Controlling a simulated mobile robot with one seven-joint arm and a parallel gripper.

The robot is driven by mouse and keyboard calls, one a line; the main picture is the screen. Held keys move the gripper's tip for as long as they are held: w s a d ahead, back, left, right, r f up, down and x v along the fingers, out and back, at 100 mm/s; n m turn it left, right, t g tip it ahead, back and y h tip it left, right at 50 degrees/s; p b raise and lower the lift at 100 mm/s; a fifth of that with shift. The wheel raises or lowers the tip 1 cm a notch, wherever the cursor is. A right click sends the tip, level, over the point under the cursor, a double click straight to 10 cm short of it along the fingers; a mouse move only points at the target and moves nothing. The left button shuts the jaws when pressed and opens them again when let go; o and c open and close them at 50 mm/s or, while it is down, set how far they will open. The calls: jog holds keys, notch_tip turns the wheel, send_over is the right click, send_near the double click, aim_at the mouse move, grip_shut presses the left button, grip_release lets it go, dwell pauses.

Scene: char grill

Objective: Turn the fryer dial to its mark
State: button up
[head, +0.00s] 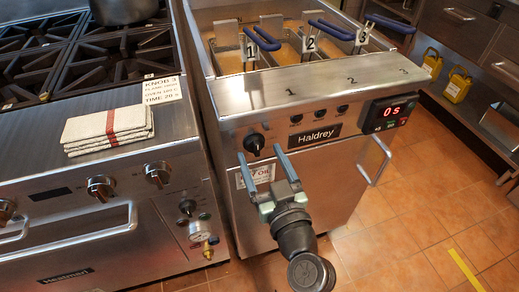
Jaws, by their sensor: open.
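The fryer dial (254,144) is a round black knob with a light pointer line, at the left of the steel fryer's front panel (330,114). The mark around it is too small to make out. My gripper (260,152) is in front of the fryer with two blue-grey fingers apart and nothing between them. In the picture its fingertips lie just below the dial, one to the left and one to the right. I cannot tell whether they touch it or how far in front they are. A label (240,180) behind the fingers is partly hidden.
Several blue-handled baskets (265,39) sit in the fryer top. A door handle (377,160) sticks out at right. The stove (90,190) stands close on the left, with knobs, a folded towel (108,130) and a card (161,90).

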jog(key=shift+x, duration=0.9)
jog(key=shift+c, duration=0.2)
grip_shut()
